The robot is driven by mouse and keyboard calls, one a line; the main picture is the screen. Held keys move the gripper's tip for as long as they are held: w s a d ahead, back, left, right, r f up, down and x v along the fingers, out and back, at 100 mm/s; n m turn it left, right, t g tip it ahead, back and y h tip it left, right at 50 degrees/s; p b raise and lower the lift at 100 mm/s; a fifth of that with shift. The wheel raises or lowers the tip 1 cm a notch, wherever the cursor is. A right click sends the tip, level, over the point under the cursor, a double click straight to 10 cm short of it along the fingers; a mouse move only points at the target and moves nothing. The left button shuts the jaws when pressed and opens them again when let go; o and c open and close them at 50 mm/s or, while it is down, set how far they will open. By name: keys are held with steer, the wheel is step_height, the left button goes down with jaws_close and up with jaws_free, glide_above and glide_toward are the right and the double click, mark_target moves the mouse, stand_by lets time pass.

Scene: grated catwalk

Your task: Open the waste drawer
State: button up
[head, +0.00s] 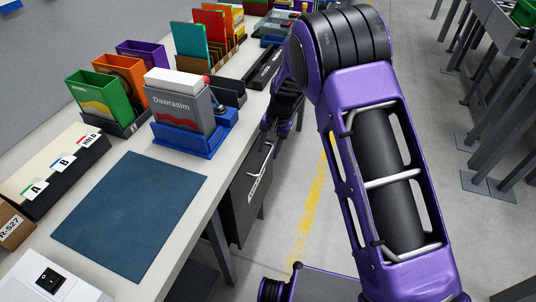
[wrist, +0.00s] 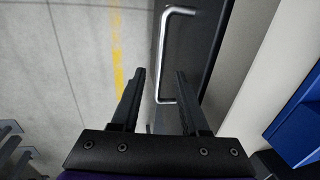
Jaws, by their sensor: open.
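The waste drawer (head: 240,205) is a dark grey front under the bench edge in the head view, with a pale label. It looks closed. Its silver bar handle (head: 264,165) stands out from the front. In the wrist view the handle (wrist: 163,55) is a bright bar along the dark drawer front (wrist: 205,45). My gripper (wrist: 161,73) is open and empty. The near end of the handle shows between its two fingers in the picture; contact cannot be told. In the head view my gripper (head: 268,128) is beside the bench edge, above the handle, partly hidden by my arm.
The concrete floor (head: 310,225) beside the drawer is clear, with a yellow line. Metal racks (head: 490,150) stand at the right.

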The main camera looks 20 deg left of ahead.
steer(key=shift+a+f, duration=0.25)
steer(key=shift+f, duration=0.95)
jaws_close()
stand_by(0.6)
